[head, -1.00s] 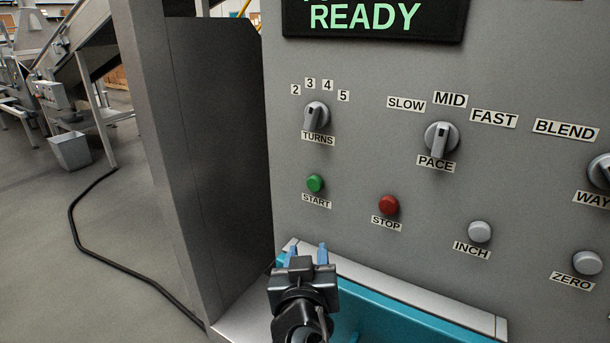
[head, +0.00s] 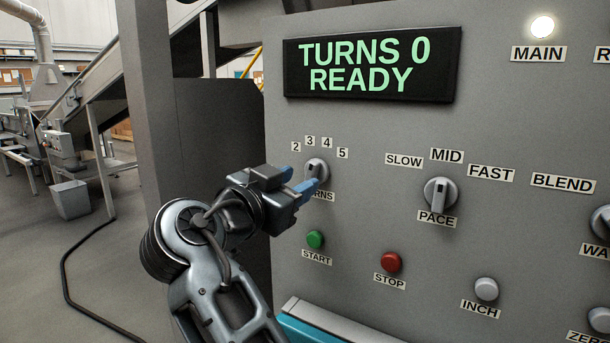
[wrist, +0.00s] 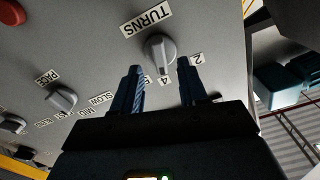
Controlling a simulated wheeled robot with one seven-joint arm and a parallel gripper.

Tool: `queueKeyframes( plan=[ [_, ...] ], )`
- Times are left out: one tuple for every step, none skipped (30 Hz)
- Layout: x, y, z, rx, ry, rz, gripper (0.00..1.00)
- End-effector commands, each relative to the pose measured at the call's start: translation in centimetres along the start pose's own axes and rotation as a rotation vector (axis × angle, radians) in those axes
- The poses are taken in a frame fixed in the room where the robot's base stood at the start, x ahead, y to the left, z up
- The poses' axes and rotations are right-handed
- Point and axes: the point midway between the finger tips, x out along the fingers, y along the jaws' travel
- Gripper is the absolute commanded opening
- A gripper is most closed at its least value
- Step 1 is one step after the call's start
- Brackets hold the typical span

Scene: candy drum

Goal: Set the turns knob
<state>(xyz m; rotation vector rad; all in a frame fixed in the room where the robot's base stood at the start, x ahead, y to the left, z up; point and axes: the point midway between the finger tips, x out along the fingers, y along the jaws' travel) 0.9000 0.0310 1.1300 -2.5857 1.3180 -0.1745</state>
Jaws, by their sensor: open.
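The turns knob (head: 316,170) is a grey round knob with a raised grip on the grey panel, with labels 2, 3, 4 and 5 above it and a TURNS label below, partly hidden by my gripper. My gripper (head: 299,182) is open, its blue fingers just in front of the knob at its lower left. In the wrist view the knob (wrist: 160,48) appears beyond the two fingertips (wrist: 161,66), roughly between them and apart from them as far as I can tell. The display (head: 372,64) reads TURNS 0 READY.
The pace knob (head: 440,194) is to the right. The green start button (head: 316,239), red stop button (head: 391,262) and grey inch button (head: 486,289) sit below. A lit MAIN lamp (head: 542,27) is at upper right. A teal ledge (head: 305,331) juts out below the panel.

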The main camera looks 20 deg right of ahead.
Motion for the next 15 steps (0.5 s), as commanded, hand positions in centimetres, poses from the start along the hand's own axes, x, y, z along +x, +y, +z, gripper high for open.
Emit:
queueKeyframes(
  plan=[
    [0.9,0.1,-0.1,-0.001,0.001,0.004,0.43],
    [1.3,0.1,-0.1,-0.001,0.0,0.004,0.43],
    [1.8,0.0,-0.1,-0.001,0.0,0.003,0.43],
    [2.2,0.0,-0.1,-0.001,0.0,0.002,0.43],
    [2.5,0.0,-0.1,-0.001,0.0,0.002,0.43],
    [2.9,0.1,-0.1,-0.001,0.0,0.002,0.43],
    [3.0,0.1,-0.1,-0.001,0.0,0.002,0.43],
    [3.2,0.1,-0.1,-0.001,0.0,0.001,0.43],
    [3.4,0.0,0.0,-0.001,0.0,0.0,0.43],
    [3.5,0.0,0.0,-0.002,0.0,0.0,0.43],
    [3.5,0.0,0.0,-0.002,0.0,-0.001,0.43],
    [3.6,0.0,0.0,-0.002,0.0,-0.001,0.43],
    [3.6,0.0,0.0,-0.001,0.0,-0.001,0.43],
    [3.6,0.0,0.0,-0.001,0.0,-0.001,0.43],
    [3.6,0.0,0.0,-0.001,0.0,-0.001,0.43]
  ],
)
